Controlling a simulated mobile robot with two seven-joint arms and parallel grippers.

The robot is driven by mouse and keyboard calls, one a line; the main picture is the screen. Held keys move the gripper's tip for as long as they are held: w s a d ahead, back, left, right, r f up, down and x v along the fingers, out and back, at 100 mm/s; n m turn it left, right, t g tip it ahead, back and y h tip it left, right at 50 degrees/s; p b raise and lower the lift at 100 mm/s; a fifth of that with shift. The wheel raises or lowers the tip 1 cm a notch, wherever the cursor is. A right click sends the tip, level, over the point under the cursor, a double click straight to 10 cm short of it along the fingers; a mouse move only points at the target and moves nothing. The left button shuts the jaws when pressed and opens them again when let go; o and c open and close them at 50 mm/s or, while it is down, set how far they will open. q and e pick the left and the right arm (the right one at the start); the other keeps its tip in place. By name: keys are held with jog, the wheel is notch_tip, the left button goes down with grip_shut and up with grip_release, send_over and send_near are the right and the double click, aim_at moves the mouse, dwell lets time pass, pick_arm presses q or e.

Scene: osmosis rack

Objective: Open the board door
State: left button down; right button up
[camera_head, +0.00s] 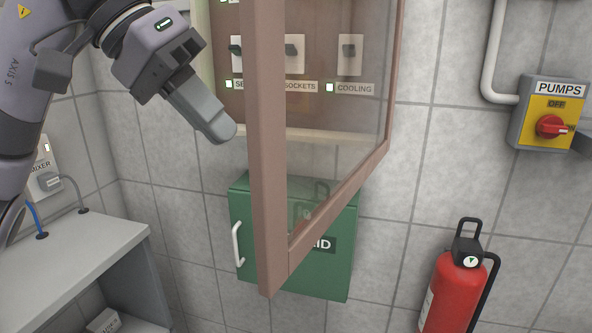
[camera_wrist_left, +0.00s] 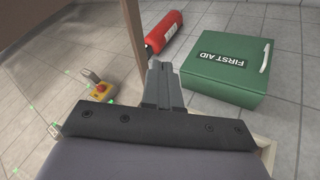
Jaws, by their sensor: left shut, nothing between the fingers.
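The board door (camera_head: 268,150) is a brown frame with a clear pane, and it stands swung out from the wall. Behind it is the board (camera_head: 232,98) with switches and labels such as COOLING. My left gripper (camera_head: 225,133) is shut and empty, on the left of the door's free edge and in front of the board opening. In the left wrist view the closed fingers (camera_wrist_left: 163,68) point past the brown door frame (camera_wrist_left: 132,40), close beside it; whether they touch cannot be told.
A green first aid box (camera_head: 330,275) hangs below the board, partly behind the door. A red fire extinguisher (camera_head: 452,290) and a yellow PUMPS switch (camera_head: 553,112) are to the right. A grey bench (camera_head: 75,250) stands at the lower left.

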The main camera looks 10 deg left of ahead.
aim_at(299, 190)
pick_arm(q)
jog(key=w+d+f, duration=0.1)
jog(key=d+f, duration=0.6)
jog(key=d, duration=0.2)
jog(key=shift+f+p, duration=0.4)
jog(key=shift+w, duration=0.1)
jog(key=shift+d, duration=0.2)
